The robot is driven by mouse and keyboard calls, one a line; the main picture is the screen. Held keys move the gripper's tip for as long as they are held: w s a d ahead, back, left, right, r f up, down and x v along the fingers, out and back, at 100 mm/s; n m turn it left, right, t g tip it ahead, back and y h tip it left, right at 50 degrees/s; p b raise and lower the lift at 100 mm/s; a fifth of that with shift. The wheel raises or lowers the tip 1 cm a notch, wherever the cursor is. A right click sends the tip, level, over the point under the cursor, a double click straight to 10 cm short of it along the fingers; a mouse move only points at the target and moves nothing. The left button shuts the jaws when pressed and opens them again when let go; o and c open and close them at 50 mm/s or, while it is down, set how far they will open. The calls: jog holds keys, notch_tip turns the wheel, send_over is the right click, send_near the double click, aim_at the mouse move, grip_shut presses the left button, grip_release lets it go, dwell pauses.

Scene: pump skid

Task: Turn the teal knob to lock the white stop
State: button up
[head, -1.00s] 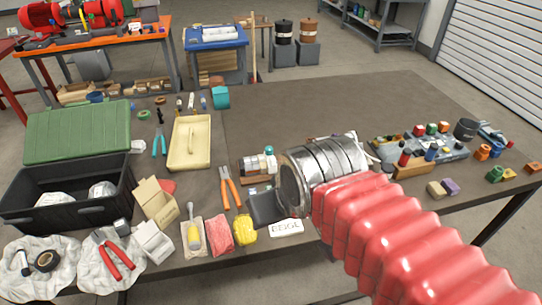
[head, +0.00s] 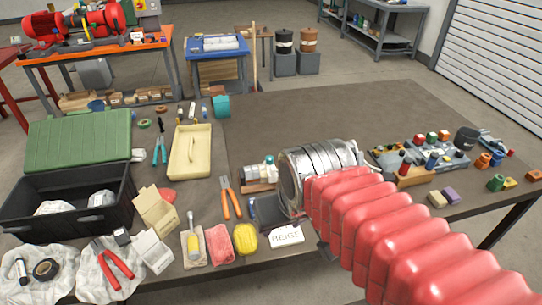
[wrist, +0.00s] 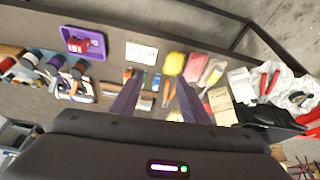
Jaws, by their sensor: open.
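The small teal knob (head: 269,159) sits on top of a small fixture (head: 258,173) with pale and metal parts on a wooden base, in the middle of the table. The white stop cannot be told for sure among the fixture's pale parts. My arm's silver end section stands just right of the fixture and hides part of that area. In the wrist view my gripper (wrist: 158,82) is open, with its two dark fingers apart and nothing held. Small blue, teal and white parts show between the fingers, too small to identify surely.
Orange-handled pliers (head: 231,197) lie just left of the fixture. A lettered white card (head: 286,235) and a yellow sponge-like block (head: 245,238) lie in front. A purple tray (wrist: 82,43) shows in the wrist view. The table's far middle (head: 310,115) is clear.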

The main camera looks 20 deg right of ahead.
jog(key=w+d+f+m+g, duration=0.15)
jog(key=w+d, duration=0.45)
jog(key=w, duration=0.6)
jog(key=n+y, duration=0.3)
jog(key=n, duration=0.3)
send_near(270, 157)
jog(key=s+d+r, duration=0.1)
jog(key=s+r, duration=0.1)
jog(key=s, duration=0.2)
jog(key=shift+w+r+n+t, duration=0.2)
jog(key=shift+w+r+n, duration=0.25)
jog(key=shift+r+n, duration=0.4)
jog(key=shift+w+r+n+t, duration=0.15)
jog(key=shift+w+r+n, duration=0.25)
jog(key=shift+r+n, duration=0.4)
jog(key=shift+f, duration=0.25)
jog(key=x, duration=1.3)
jog(key=shift+w+a+f, duration=0.1)
jog(key=shift+f, duration=0.2)
jog(key=shift+c, duration=0.6)
